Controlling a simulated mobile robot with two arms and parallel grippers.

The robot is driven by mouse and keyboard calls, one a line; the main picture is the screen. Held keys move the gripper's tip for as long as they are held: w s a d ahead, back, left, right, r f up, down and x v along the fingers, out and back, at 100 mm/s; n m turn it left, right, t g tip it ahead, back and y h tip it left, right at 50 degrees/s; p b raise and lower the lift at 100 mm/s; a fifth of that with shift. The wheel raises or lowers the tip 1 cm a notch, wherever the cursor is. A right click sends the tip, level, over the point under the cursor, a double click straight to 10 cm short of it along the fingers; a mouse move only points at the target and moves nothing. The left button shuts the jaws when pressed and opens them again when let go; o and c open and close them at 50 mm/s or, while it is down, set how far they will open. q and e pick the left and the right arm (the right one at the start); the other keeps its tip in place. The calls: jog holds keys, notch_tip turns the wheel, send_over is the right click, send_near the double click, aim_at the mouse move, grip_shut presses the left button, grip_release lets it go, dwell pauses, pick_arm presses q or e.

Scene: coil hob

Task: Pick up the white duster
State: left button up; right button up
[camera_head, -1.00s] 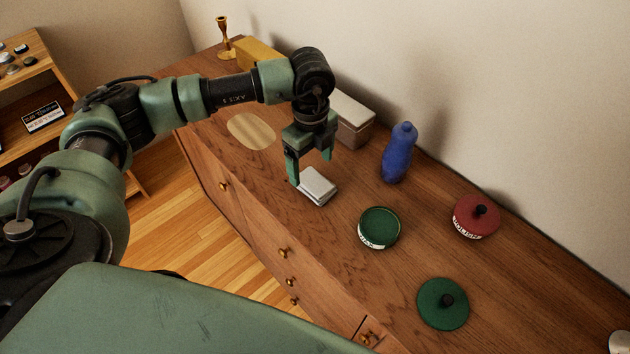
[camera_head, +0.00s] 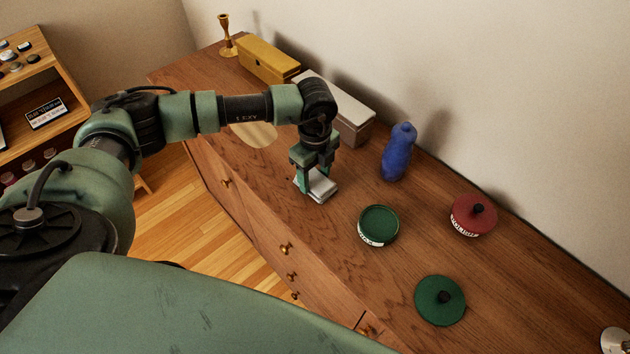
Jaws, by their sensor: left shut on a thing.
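The white duster (camera_head: 322,188) is a small folded white block on the wooden sideboard top. My left gripper (camera_head: 315,184) has come down over it from above and is shut on it, one finger on each side. The duster looks to be at the level of the sideboard top; I cannot tell whether it touches the wood. My gripper fingers hide part of it. My right gripper is not in view.
A green open tin (camera_head: 379,225), a green lid (camera_head: 440,300), a red tin (camera_head: 474,214) and a blue bottle (camera_head: 398,153) stand to the right. A pale box (camera_head: 350,117), yellow box (camera_head: 268,58) and brass candlestick (camera_head: 227,36) stand along the wall.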

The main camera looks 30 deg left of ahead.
aim_at(315, 179)
pick_arm(q)
notch_tip(315, 179, up, 20)
jog(key=b, duration=0.3)
dwell(0.3)
